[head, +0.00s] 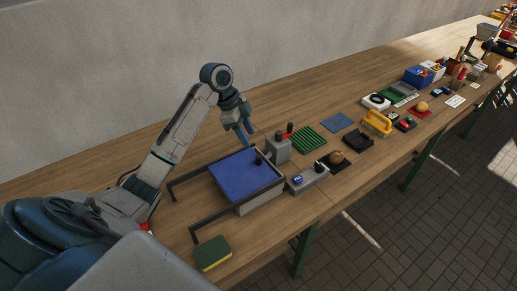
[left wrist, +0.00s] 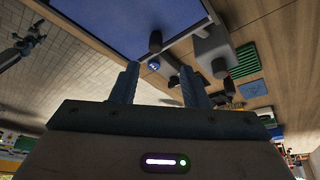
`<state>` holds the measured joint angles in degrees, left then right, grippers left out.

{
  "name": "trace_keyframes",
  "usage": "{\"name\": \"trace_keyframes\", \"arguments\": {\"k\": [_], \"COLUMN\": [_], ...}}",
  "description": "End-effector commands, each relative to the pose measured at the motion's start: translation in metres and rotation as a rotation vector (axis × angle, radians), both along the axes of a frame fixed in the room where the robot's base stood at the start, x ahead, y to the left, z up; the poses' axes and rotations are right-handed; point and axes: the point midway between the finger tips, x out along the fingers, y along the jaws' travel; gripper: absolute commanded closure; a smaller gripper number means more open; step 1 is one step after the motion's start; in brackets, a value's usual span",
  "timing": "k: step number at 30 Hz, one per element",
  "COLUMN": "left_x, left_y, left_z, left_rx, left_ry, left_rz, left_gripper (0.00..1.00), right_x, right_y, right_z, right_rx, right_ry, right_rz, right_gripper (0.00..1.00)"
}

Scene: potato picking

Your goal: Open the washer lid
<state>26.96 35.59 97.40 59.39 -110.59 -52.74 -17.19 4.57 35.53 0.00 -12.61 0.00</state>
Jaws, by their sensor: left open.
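The washer (head: 262,198) is a low grey box in a dark frame on the bench. Its blue lid (head: 236,178) lies flat on top, with a dark knob (head: 258,157) near its far right corner. In the left wrist view the lid (left wrist: 120,18) fills the upper middle and the knob (left wrist: 155,41) stands at its edge. My left gripper (head: 247,137) is open and empty, above and just beyond the knob, apart from it. Its two fingers (left wrist: 159,80) point toward the knob's side. A dark arm-like shape, apparently my right arm, shows at the wrist view's left edge; its jaws are unclear.
A grey block with a red-tipped lever (head: 278,149) stands close right of the lid. A grey control box (head: 307,179) sits in front of it. A green-yellow sponge (head: 213,253) lies at the near edge. Several parts fill the bench to the right; bare wood lies behind.

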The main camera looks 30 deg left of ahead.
Motion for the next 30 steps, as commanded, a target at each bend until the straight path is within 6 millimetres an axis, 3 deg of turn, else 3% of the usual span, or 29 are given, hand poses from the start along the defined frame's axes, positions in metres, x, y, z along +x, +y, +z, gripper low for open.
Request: {"name": "trace_keyframes", "arguments": {"k": [15,28,30], "left_x": [0.011,0.013,0.013], "left_y": [-0.032,-0.036,-0.036], "left_z": [-0.079,-0.093,-0.093], "left_rx": [-0.002,0.000,0.000], "left_ry": [0.004,0.002,0.002], "left_rz": [0.001,0.001,0.001], "left_gripper": [0.59,0.59,0.69], "right_x": [0.000,-0.001,0.000], "right_y": [0.000,0.001,0.001], "right_z": [0.031,0.033,0.033], "right_rx": [0.000,0.001,0.001], "right_ry": [0.000,0.001,0.001], "right_rz": [0.000,0.000,0.000], "right_gripper": [0.00,0.00,0.00]}}
